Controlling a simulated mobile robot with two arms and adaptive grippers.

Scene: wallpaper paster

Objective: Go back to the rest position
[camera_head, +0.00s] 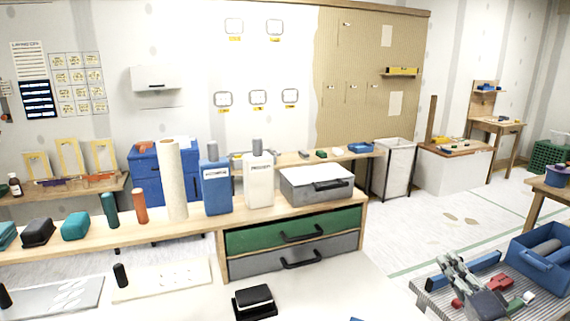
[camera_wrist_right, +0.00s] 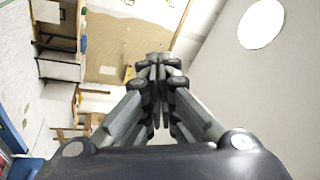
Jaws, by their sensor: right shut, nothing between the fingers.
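My right gripper (camera_head: 450,263) shows at the lower right of the head view, above a grey ribbed surface with small items. In the right wrist view its fingers (camera_wrist_right: 156,68) meet at the tips, shut with nothing between them. It points toward open room, with the pegboard wall (camera_wrist_right: 130,45) and a white bin (camera_wrist_right: 58,68) beyond. My left gripper is not in view.
A blue tray (camera_head: 545,270) and red and green pieces lie close around the right gripper. A workbench with a green drawer (camera_head: 270,235) stands ahead, carrying bottles, a roll and a grey case (camera_head: 315,185).

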